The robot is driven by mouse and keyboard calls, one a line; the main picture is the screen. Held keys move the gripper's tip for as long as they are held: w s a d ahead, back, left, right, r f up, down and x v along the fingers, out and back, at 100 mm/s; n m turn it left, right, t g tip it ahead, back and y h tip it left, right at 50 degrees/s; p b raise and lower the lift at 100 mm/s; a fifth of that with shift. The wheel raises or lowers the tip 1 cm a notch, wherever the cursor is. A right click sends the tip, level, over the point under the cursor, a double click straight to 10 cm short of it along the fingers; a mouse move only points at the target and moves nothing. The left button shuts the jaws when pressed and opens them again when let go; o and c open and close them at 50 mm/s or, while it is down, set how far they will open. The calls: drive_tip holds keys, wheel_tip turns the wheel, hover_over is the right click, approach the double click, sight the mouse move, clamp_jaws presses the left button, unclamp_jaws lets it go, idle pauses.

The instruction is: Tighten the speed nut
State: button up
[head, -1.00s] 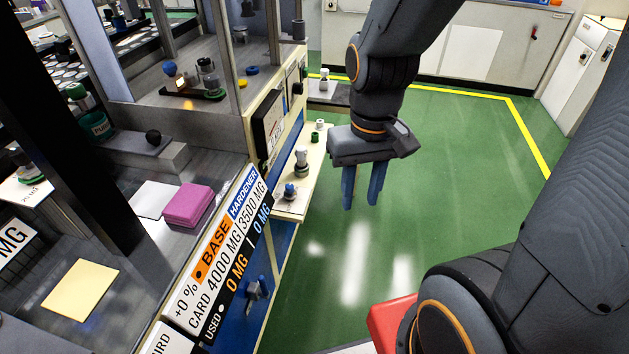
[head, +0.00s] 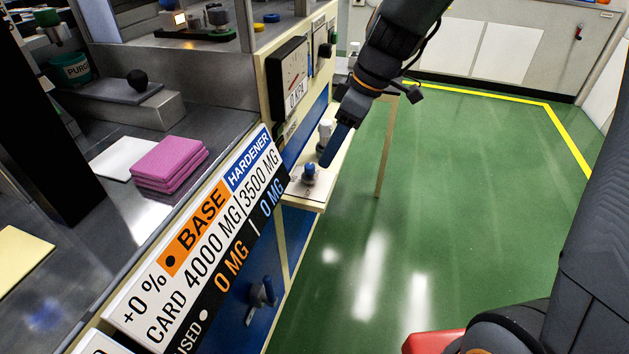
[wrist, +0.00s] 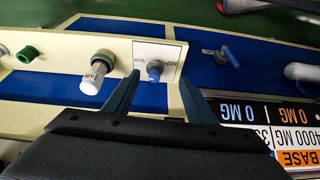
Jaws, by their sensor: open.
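A small blue-topped knob (head: 309,172) stands on a white plate (wrist: 168,49) on the cream shelf at the side of the bench. In the wrist view the knob (wrist: 155,70) appears between my open fingertips, just beyond them, with small print beside it too small to read surely. It seems to be the speed nut, though no label confirms this. My gripper (wrist: 159,80) is open and empty, its blue fingers pointing at the knob. In the head view my gripper (head: 332,150) is above and behind the knob, apart from it.
A white and grey cylinder (wrist: 95,72) stands close left of the left finger in the wrist view. A green ring-like part (wrist: 27,54) is further left. A blue lever (wrist: 222,56) is to the right. A sign (head: 205,245) hangs along the bench edge. Green floor (head: 450,220) is open.

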sight(310, 177)
drive_tip(key=shift+n, duration=0.6)
drive_tip(key=x, duration=0.3)
drive_tip(key=w+b+x, duration=0.1)
drive_tip(key=x, duration=0.2)
drive_tip(key=b+x, duration=0.1)
drive_tip(key=x, duration=0.2)
drive_tip(key=shift+w+a+r, duration=0.2)
drive_tip(key=shift+a, duration=0.2)
drive_tip(key=c, duration=1.1)
drive_tip(key=shift+o, duration=0.2)
